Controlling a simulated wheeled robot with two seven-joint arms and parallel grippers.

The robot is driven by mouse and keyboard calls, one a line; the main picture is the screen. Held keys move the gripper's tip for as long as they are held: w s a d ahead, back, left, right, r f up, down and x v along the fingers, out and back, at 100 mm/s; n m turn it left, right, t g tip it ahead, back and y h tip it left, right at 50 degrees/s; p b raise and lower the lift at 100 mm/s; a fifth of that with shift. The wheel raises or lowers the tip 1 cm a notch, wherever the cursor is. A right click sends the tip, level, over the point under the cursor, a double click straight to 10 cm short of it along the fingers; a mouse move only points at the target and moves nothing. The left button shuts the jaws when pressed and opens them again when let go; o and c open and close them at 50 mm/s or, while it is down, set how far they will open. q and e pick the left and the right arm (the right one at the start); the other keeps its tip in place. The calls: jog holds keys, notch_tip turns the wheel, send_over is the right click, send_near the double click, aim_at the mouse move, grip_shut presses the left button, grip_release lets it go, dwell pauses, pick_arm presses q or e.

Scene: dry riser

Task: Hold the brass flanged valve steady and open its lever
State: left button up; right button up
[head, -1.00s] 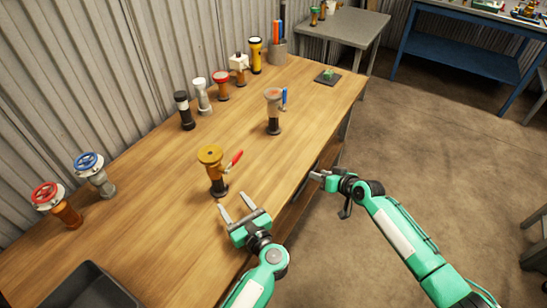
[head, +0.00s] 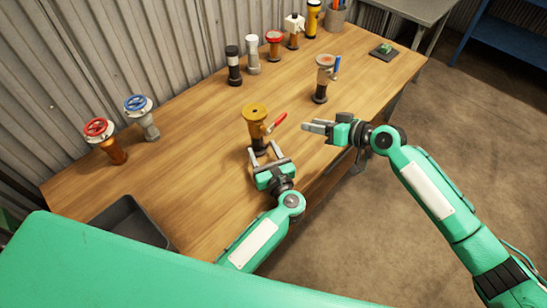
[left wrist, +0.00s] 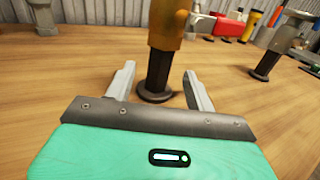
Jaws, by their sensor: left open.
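The brass flanged valve (head: 254,114) stands upright on the wooden table on a dark base, with a round yellow-brass flange on top. Its red lever (head: 276,123) slants up to the right from the body. My left gripper (head: 265,153) is open, with its fingers on either side of the valve's lower stem and base. In the left wrist view the brass body (left wrist: 166,25) and dark foot stand between and beyond the fingertips; I cannot see contact. My right gripper (head: 304,127) is right of the lever, apart from it, fingers seen edge-on and close together.
Another valve with a blue lever (head: 323,75) stands behind to the right. Red-wheel (head: 105,140) and blue-wheel (head: 142,115) valves stand at left, with several fittings along the back. A dark tray (head: 130,222) sits at the front left.

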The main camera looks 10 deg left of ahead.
aim_at(254, 133)
pick_arm(q)
jog(key=x, duration=0.8)
jog(key=shift+a, duration=0.15)
